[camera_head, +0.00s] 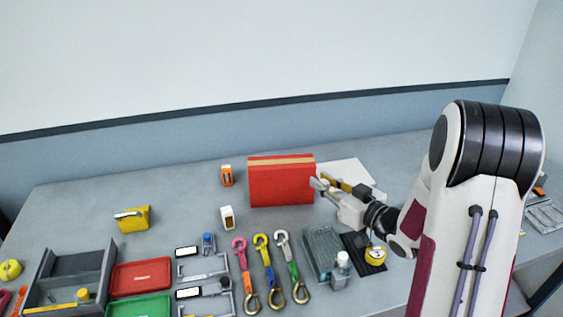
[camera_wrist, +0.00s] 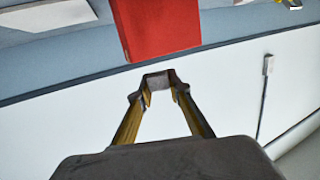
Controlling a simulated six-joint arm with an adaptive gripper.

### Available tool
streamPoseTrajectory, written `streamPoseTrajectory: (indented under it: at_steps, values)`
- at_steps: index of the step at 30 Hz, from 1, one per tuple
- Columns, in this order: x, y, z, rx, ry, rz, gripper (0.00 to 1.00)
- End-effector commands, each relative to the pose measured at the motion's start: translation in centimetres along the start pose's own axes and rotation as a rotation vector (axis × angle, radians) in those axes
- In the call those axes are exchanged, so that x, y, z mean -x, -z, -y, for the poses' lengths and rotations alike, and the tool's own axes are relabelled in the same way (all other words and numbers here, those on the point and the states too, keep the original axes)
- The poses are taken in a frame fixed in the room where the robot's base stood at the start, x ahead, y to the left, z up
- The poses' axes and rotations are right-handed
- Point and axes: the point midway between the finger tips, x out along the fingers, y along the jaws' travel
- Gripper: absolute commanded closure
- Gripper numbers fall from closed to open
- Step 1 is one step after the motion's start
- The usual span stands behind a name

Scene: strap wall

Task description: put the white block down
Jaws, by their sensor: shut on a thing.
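My gripper (camera_head: 322,184) reaches in from the right and is above the table, by the right end of the red box (camera_head: 281,184). In the wrist view its two fingers (camera_wrist: 157,88) are shut on a small pale block (camera_wrist: 156,80), which looks grey there. I take this as the white block. In the head view it is a small whitish shape (camera_head: 317,184) at the fingertips, partly hidden and hard to make out. The red box also shows in the wrist view (camera_wrist: 158,25), beyond the fingertips. Whether the block touches the box I cannot tell.
Several hooked straps (camera_head: 266,262), a mesh tray (camera_head: 322,250) and a bottle (camera_head: 342,268) are in front. A white sheet (camera_head: 349,171) lies behind my gripper. Table at left rear is clear.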

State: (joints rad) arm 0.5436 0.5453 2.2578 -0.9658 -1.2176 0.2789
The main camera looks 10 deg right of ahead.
Motion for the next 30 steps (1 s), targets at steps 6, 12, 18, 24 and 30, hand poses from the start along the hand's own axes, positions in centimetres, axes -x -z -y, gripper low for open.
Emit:
streamPoseTrajectory:
  at_steps: [6, 12, 18, 24, 30]
  values:
    - [-3.9, 2.4, 1.8, 0.002, 0.005, -0.002, 0.93]
    - [-7.1, 4.7, 3.4, 0.000, -0.006, -0.002, 0.93]
    - [-10.3, 7.4, 5.0, -0.004, -0.033, -0.003, 0.93]
    - [-13.2, 10.3, 6.4, -0.013, -0.083, -0.004, 0.93]
    - [-15.1, 12.5, 6.2, -0.026, -0.159, -0.001, 0.93]
